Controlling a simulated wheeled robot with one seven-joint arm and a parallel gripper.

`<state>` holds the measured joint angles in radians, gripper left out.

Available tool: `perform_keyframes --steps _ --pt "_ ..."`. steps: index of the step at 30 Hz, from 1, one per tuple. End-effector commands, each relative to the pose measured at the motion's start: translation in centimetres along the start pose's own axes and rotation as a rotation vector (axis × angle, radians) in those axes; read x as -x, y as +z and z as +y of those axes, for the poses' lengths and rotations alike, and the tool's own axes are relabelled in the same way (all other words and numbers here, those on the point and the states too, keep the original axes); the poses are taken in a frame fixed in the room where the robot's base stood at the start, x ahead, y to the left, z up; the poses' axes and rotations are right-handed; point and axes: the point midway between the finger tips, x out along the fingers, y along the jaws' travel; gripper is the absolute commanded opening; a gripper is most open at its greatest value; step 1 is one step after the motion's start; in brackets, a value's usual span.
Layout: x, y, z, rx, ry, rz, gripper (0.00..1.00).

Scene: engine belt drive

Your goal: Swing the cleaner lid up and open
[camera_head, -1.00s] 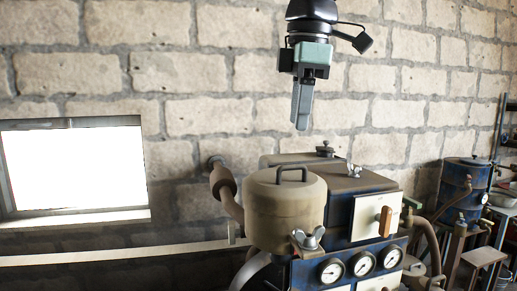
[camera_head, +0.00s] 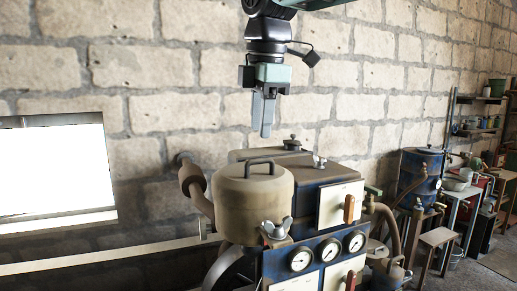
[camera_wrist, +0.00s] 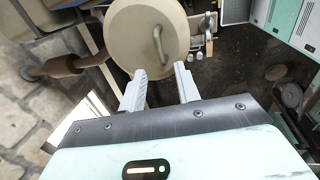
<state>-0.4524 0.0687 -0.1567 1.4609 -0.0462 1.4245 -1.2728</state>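The cleaner is a tan round canister (camera_head: 255,205) on the near left of the blue engine housing. Its lid (camera_head: 235,178) looks shut and level, with a dark bar handle (camera_head: 258,164) on top. A wing nut (camera_head: 277,229) sits at the canister's front edge. My gripper (camera_head: 264,135) points down and appears above the handle, apart from it. In the wrist view the two fingers of my gripper (camera_wrist: 160,72) are spread with nothing between them. The lid (camera_wrist: 135,35) and its handle (camera_wrist: 158,45) show beyond the fingertips.
A pipe with a thick brown end (camera_head: 191,178) stands left of the canister. The blue housing (camera_head: 320,240) with gauges and a wooden-handled panel (camera_head: 340,204) is to the right. A blue drum (camera_head: 420,172) stands farther right. The brick wall is behind.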

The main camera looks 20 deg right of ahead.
Motion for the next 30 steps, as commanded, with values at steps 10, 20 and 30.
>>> perform_keyframes --steps 10,20,30 --pt "-5.3 0.0 0.0 0.0 -0.001 0.0 0.32" --pt "-6.2 0.0 0.0 0.0 0.001 0.001 0.32" --pt "-6.2 0.0 0.0 0.0 0.0 0.001 0.0"
